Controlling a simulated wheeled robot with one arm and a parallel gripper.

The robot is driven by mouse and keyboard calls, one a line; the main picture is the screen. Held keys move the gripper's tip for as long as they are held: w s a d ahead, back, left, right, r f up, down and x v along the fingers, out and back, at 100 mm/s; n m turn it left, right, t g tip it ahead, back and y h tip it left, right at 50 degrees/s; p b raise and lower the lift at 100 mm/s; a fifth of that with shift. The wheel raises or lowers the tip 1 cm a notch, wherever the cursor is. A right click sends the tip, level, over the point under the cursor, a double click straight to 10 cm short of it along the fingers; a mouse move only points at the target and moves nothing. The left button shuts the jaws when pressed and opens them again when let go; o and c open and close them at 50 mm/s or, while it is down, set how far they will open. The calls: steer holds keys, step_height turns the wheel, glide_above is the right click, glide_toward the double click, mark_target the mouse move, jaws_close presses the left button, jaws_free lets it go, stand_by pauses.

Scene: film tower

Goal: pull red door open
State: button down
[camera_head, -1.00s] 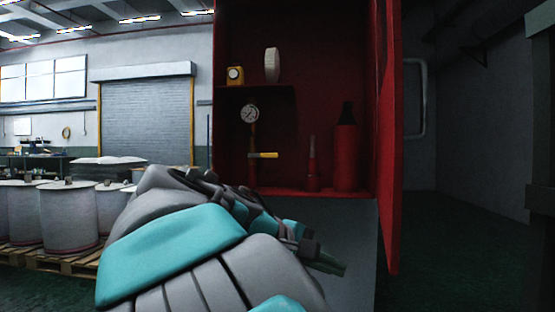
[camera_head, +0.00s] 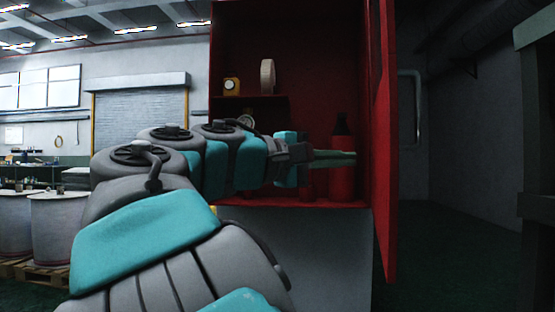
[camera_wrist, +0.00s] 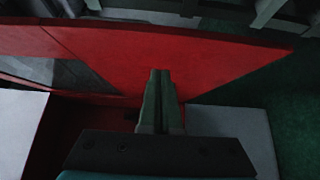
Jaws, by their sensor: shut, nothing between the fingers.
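The red door (camera_head: 386,150) stands swung outward at the right side of the red cabinet (camera_head: 305,40), seen nearly edge-on, and the cabinet's inside shows. A pale bar handle (camera_head: 417,105) shows beyond the door's outer face. My gripper (camera_head: 354,158) is shut and empty, level with the cabinet's lower part, pointing right toward the door's inner face. In the wrist view the shut fingers (camera_wrist: 160,73) lie in front of the red door panel (camera_wrist: 215,65); whether they touch it I cannot tell.
My arm hides part of the lower shelf. Drums (camera_head: 58,225) stand at left. Dark floor (camera_head: 455,250) is open right of the door.

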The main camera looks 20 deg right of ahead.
mark_target(388, 159)
steer(key=s+d, duration=0.1)
steer(key=d, duration=0.2)
steer(key=s+d, duration=0.1)
steer(key=shift+s+d, duration=0.25)
steer(key=shift+s, duration=0.05)
